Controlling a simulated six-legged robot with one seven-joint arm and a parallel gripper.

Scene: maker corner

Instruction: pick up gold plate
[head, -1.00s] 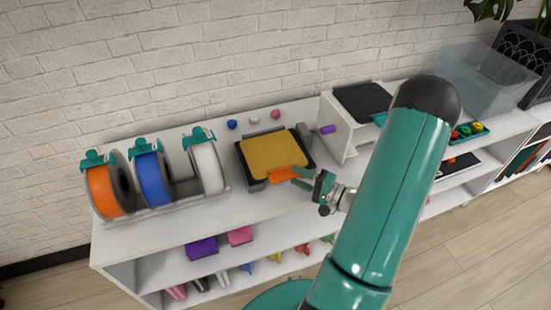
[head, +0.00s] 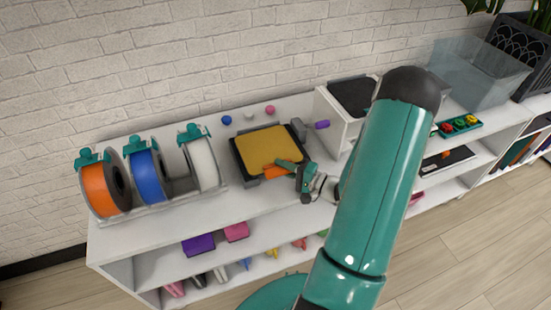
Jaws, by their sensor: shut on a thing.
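The gold plate (head: 268,146) is a flat yellow-gold sheet on a dark, grey-edged tray or printer bed on top of the white shelf. An orange piece (head: 274,171) lies at its front edge. My gripper (head: 288,166) is at the plate's front right edge, beside the orange piece, with teal fingers shut on the plate. The fingertips are small here, so the exact grip is hard to see. The plate still looks flat on the dark bed (head: 238,163).
Orange, blue and white spools (head: 150,178) stand on the left of the shelf top. A white box (head: 340,118) with a black top stands right of the bed, and small coloured balls (head: 248,115) lie behind it. A brick wall is close behind.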

